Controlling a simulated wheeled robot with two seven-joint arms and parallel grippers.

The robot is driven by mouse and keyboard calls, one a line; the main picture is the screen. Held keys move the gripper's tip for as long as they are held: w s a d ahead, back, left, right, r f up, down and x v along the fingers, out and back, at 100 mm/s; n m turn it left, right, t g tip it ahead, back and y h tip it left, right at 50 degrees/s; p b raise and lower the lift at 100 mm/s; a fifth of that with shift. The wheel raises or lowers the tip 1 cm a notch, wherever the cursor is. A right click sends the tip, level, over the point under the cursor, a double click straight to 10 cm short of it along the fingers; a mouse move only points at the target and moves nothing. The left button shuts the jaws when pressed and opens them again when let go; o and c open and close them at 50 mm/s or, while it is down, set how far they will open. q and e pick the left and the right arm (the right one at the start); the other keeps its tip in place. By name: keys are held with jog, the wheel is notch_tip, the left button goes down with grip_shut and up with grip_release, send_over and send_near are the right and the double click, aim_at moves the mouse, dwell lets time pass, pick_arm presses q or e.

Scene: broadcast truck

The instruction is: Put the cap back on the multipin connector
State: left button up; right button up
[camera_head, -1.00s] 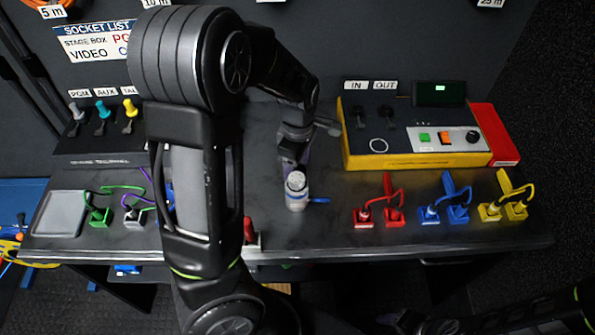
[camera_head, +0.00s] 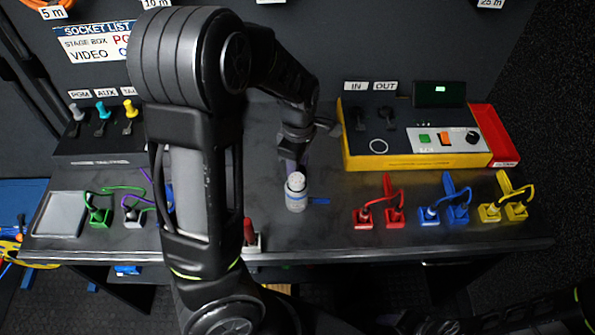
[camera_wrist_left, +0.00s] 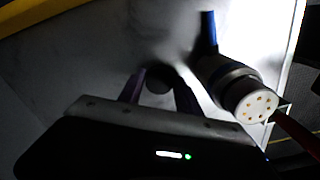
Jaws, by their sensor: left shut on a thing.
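The multipin connector (camera_head: 296,197) stands on the bench in the head view, with a short blue piece at its right side. In the left wrist view the connector (camera_wrist_left: 258,104) shows a pale end face with several gold pins, uncovered. My left gripper (camera_head: 293,165) is just behind the connector, its purple fingers partly hidden. In the left wrist view my left gripper (camera_wrist_left: 158,88) is shut on a small dark round thing, which looks like the cap (camera_wrist_left: 158,79). The cap is beside the connector, apart from its face. My right gripper cannot be made out; only part of that arm shows at the lower right.
A red upright piece (camera_head: 249,232) stands at the front edge, left of the connector. Red (camera_head: 379,216), blue (camera_head: 443,213) and yellow (camera_head: 503,211) plugs stand at the right. A yellow-edged control box (camera_head: 413,140) is behind them. Bench between connector and red plugs is clear.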

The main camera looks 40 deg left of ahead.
pick_arm(q)
jog(key=c, duration=0.6)
jog(key=shift+o, duration=0.2)
jog(key=shift+r, duration=0.1)
notch_tip(320, 180, up, 10)
jog(key=shift+f+p, duration=0.1)
jog(key=shift+p, duration=0.6)
